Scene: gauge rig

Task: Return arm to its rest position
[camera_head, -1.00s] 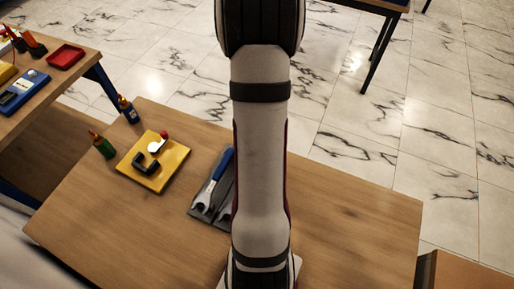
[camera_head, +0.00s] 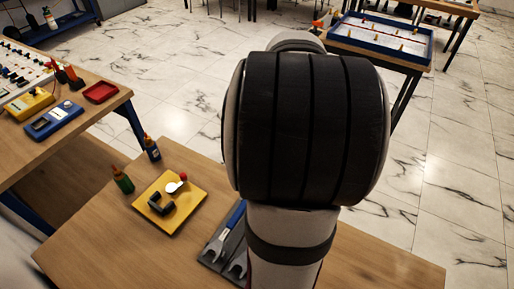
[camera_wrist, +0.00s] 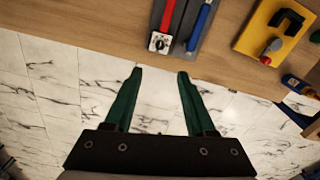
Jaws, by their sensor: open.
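My gripper (camera_wrist: 160,75) shows in the wrist view with its two green fingers apart and nothing between them. It points toward the edge of the wooden table (camera_wrist: 105,50), with tiled floor behind the fingers. In the head view my arm rises in the middle, its large black-banded joint close to the camera, and my gripper is hidden. The table (camera_head: 110,240) lies below and behind the arm. The arm covers part of the table's middle and of the grey mat (camera_head: 212,258).
A yellow plate (camera_head: 150,192) holds a black bracket and a red-knobbed part. Wrenches (camera_head: 216,246) lie on the mat. A red-handled tool (camera_wrist: 169,20) shows in the wrist view. A side bench (camera_head: 55,150) is at left.

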